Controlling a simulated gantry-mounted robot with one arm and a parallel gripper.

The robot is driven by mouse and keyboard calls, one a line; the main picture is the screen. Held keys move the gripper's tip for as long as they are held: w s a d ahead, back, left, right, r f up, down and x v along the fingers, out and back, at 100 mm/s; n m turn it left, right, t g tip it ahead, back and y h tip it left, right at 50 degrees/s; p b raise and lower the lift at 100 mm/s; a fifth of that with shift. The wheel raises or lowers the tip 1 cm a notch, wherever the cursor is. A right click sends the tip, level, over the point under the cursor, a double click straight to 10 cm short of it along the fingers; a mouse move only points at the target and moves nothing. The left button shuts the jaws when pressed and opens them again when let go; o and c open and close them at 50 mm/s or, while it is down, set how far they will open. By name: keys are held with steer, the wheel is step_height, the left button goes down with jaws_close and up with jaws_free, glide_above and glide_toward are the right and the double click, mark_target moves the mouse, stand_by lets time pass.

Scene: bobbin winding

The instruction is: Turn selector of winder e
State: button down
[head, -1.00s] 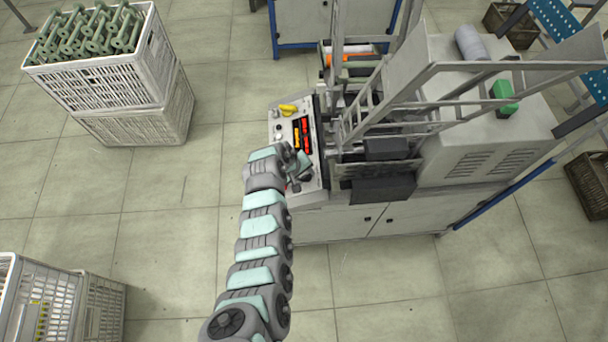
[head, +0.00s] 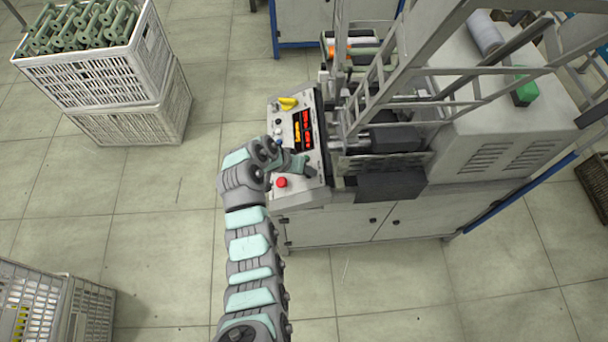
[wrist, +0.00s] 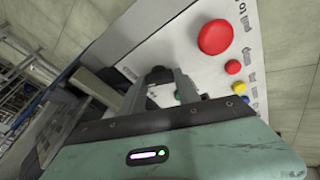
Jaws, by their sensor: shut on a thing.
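The winder (head: 470,130) has a pale control panel (head: 313,170) on its left end with red and orange lit displays (head: 301,128). A large red button (head: 282,182) sits at the panel's near end and shows large in the wrist view (wrist: 214,37). My gripper (head: 297,165) is at the panel, just beyond that button. In the wrist view its fingers are shut on a dark selector knob (wrist: 160,73), which is mostly hidden between them. The selector's pointer position cannot be read. No letter naming the winder is legible.
Small coloured buttons, one yellow (wrist: 239,88), lie close beside my fingers. A yellow item (head: 287,103) is at the panel's far end. Metal frame bars (head: 385,90) rise right of the panel. Stacked white crates (head: 95,80) stand at the left; the floor between is clear.

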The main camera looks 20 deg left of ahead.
steer(key=shift+f+m+b, duration=0.2)
steer(key=shift+m+b, duration=0.4)
steer(key=c, duration=0.9)
jaws_free()
steer(key=shift+r+h, duration=0.15)
steer(key=shift+h, duration=0.15)
steer(key=p+v, duration=0.1)
steer(key=v, duration=0.9)
steer(key=shift+s+a+r+p, duration=0.1)
steer(key=shift+s+r+p, duration=0.05)
steer(key=shift+r+p, duration=0.2)
